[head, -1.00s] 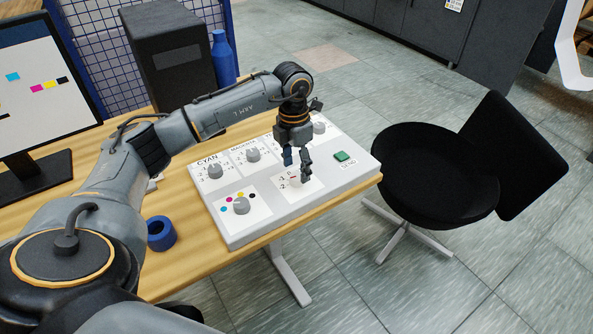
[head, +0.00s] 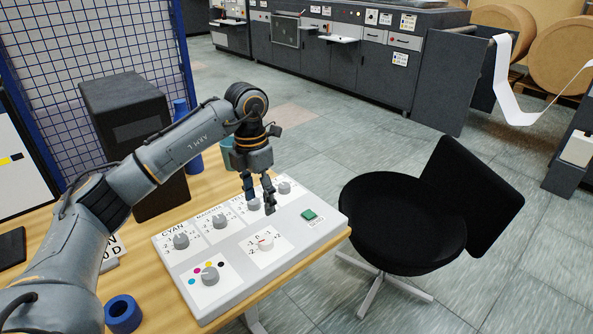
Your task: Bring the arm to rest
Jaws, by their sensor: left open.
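My left arm (head: 165,160) reaches in from the left over a white control panel (head: 215,303) on the wooden desk. A white dial with a red mark (head: 265,240) is just nearer than the fingertips and in plain sight. The green button (head: 309,215) lies to their right. My right gripper is out of view.
A dark grey box (head: 125,100) and a blue bottle (head: 181,110) stand behind the arm. A blue ring (head: 122,314) lies on the desk (head: 165,312). A black chair (head: 400,225) stands right of the desk. A large press (head: 345,60) is at the back, with open floor before it.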

